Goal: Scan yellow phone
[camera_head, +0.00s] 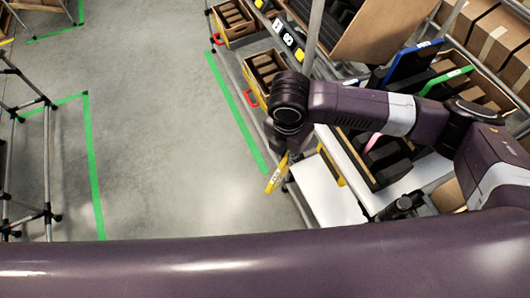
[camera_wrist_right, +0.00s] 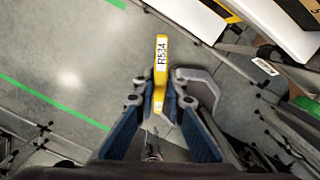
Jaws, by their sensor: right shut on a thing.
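The yellow phone (camera_head: 277,174) is a thin yellow bar with a white label. My right gripper (camera_head: 287,153) is shut on one end of it and holds it in the air, tilted, above the grey floor. In the right wrist view the phone (camera_wrist_right: 161,65) stands out between the fingertips of the right gripper (camera_wrist_right: 160,98), and its label reads like R534. A dark device (camera_head: 404,205) sits at the edge of the white table; I cannot tell whether it is a scanner. My left gripper is not in view.
A white tabletop (camera_head: 328,191) lies just right of the phone. A rack with a blue panel (camera_head: 413,62), a green panel (camera_head: 445,81) and cartons (camera_head: 497,35) stands at the right. Yellow bins (camera_head: 264,72) are at the back.

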